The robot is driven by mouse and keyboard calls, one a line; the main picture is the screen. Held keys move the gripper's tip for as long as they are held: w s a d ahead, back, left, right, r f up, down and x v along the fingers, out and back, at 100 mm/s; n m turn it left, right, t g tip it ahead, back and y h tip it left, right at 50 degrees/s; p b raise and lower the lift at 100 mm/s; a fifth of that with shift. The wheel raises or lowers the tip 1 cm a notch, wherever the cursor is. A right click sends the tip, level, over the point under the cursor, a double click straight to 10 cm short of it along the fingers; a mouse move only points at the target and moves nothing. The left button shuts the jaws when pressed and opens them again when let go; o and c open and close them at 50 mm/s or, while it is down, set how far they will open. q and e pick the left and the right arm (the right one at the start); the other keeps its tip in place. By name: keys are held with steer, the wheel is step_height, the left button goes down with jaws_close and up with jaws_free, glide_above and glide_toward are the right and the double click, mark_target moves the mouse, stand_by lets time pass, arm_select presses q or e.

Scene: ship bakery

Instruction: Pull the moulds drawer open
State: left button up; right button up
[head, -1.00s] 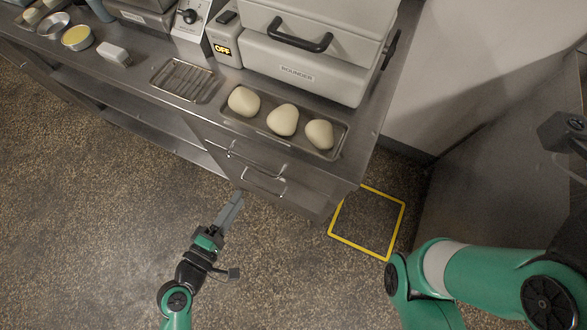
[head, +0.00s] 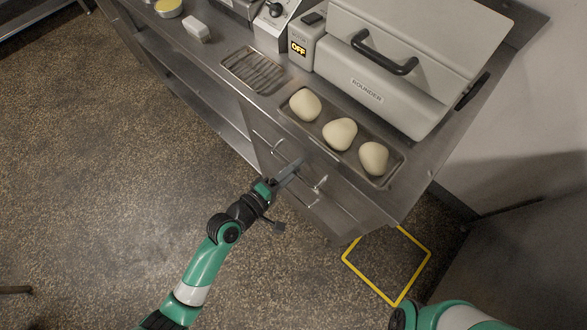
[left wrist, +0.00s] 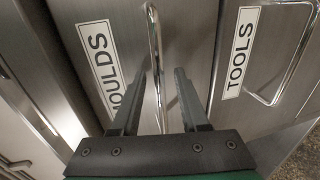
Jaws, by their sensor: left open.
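The moulds drawer (left wrist: 128,18) shows in the left wrist view, with a grey metal front and a white MOULDS label. Its upright-looking bar handle (left wrist: 154,50) runs between the two fingers of my left gripper (left wrist: 160,74). The fingers are apart, one on each side of the bar, and not closed on it. In the head view my left gripper (head: 290,171) reaches the drawer fronts under the bench and hides part of the handles. The drawer looks shut. My right gripper is out of view; only part of my right arm shows at the bottom right.
The tools drawer (left wrist: 275,45) with its own handle lies beside the moulds drawer in the wrist view. On the bench (head: 425,185) are a tray of dough pieces (head: 340,134), a wire rack (head: 252,70) and the rounder (head: 385,80). A yellow floor square (head: 428,262) lies right. Open floor lies left.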

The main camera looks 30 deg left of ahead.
arm_select(q)
jaws_close()
stand_by(1.4)
